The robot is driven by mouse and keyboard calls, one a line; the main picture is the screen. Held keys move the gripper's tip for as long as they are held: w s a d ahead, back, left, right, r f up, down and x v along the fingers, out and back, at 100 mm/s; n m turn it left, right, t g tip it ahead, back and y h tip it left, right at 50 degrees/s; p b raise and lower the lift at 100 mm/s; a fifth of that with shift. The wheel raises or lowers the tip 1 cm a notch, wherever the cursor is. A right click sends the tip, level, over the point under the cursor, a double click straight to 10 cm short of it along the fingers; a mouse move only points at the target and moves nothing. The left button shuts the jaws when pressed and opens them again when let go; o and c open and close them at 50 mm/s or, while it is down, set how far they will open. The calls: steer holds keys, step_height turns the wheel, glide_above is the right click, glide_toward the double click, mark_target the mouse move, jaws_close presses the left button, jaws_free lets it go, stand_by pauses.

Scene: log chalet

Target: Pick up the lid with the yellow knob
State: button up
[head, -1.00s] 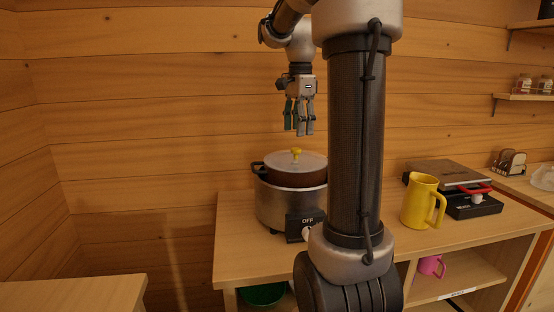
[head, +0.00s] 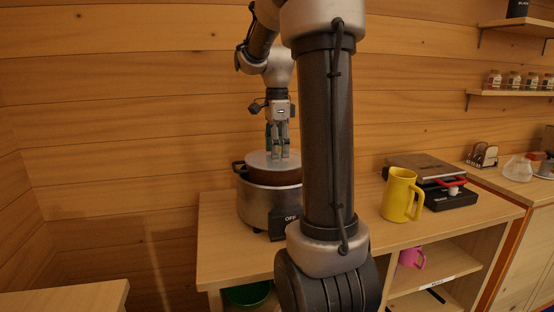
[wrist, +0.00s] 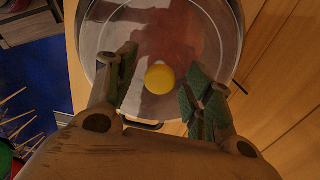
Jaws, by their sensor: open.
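The lid (head: 262,163) is a pale, shiny disc lying on a brown pot that sits in a round steel cooker. In the wrist view the lid (wrist: 205,40) looks see-through, with a round yellow knob (wrist: 160,79) at its middle. My gripper (head: 278,157) points straight down just over the lid and hides the knob in the head view. In the wrist view my gripper (wrist: 158,88) is open, with one finger on each side of the knob and gaps between. I cannot tell whether the fingertips touch the lid.
The cooker (head: 262,205) with an OFF label stands on the wooden counter (head: 225,240), against the log wall. A yellow jug (head: 399,195) and a dark press-like appliance (head: 440,185) stand to the right. A pink mug (head: 412,257) sits on the shelf below.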

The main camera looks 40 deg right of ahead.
steer(key=shift+f, duration=0.2)
jaws_close()
steer(key=shift+r, duration=0.1)
